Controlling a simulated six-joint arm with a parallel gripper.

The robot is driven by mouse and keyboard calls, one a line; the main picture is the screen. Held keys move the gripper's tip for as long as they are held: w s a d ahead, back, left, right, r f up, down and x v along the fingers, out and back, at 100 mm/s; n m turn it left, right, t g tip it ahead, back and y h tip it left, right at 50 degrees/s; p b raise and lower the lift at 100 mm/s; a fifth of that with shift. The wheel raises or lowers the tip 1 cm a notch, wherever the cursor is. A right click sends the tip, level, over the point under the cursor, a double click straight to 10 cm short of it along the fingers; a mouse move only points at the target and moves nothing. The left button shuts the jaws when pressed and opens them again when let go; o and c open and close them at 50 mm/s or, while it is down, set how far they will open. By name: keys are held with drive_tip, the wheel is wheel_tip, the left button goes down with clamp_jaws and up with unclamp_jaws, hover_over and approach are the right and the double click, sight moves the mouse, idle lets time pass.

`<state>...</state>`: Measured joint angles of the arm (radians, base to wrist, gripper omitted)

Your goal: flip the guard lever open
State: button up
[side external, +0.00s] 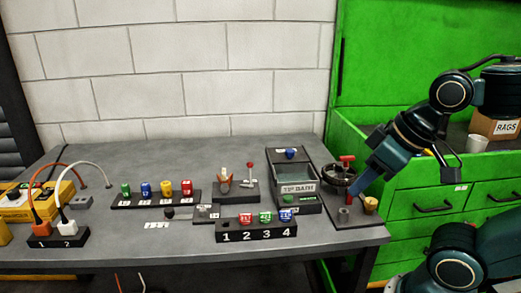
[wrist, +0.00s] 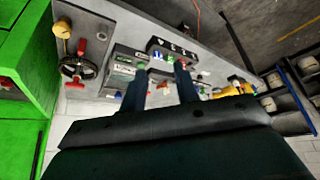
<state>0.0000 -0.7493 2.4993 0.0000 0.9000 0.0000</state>
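Two things on the bench look like levers, and I cannot tell for sure which is the guard lever. One is an upright lever with a red ball (side external: 250,167) on a dark base beside a small toggle. The other is a low rod with a black knob (side external: 170,213), lying flat beside a grey plate (side external: 207,213). My gripper (side external: 354,197) is at the right end of the bench, beside the handwheel and well apart from both levers. In the wrist view its two fingers (wrist: 160,68) are spread with nothing between them, so it is open and empty. Neither lever shows clearly there.
A black handwheel with a red handle (side external: 346,162) stands close to my gripper. A bin unit (side external: 297,188) is left of it. A numbered rack (side external: 256,232) with coloured blocks is at the front. Coloured knobs (side external: 155,198) stand further left. Green cabinets (side external: 440,185) border the right.

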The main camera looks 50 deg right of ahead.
drive_tip(key=shift+w+r, duration=0.2)
drive_tip(key=shift+w, duration=0.1)
clamp_jaws()
drive_tip(key=w+d+r+m+h, duration=0.1)
drive_tip(key=w+d+r, duration=0.1)
drive_tip(key=w, duration=0.8)
drive_tip(key=w+d+r+m, duration=0.1)
drive_tip(key=w+d+r, duration=0.15)
drive_tip(key=w, duration=0.75)
drive_tip(key=w+d+f, duration=0.3)
drive_tip(key=w+f, duration=0.1)
drive_tip(key=w, duration=0.5)
drive_tip(key=w+d+f+m+h, duration=0.1)
drive_tip(key=w+d+f, duration=0.2)
drive_tip(key=w, duration=0.6)
drive_tip(key=shift+d+f+g, duration=0.2)
drive_tip(key=shift+f+g, duration=0.2)
drive_tip(key=shift+f, duration=0.15)
